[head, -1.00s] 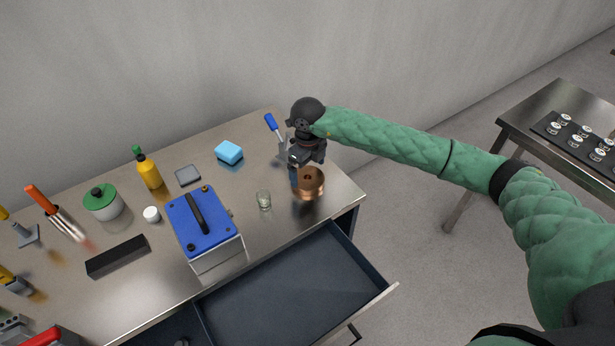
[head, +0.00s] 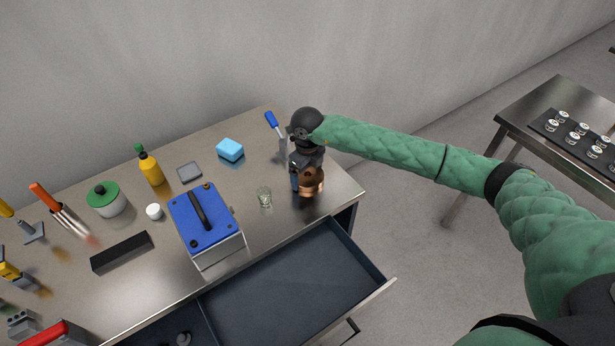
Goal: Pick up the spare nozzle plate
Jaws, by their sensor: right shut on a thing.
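A round copper-coloured piece, which looks like the spare nozzle plate (head: 313,187), is at the right end of the steel bench. My right gripper (head: 305,183) reaches down on it from behind and is shut on it, hiding its back and left side. I cannot tell whether the plate still touches the bench top. My left gripper is not in view.
A small glass (head: 264,196) and a blue-topped box (head: 205,222) stand left of the plate. A blue sponge (head: 230,149) and a blue-handled tool (head: 274,125) lie behind. An open drawer (head: 295,290) juts out below the bench's front edge.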

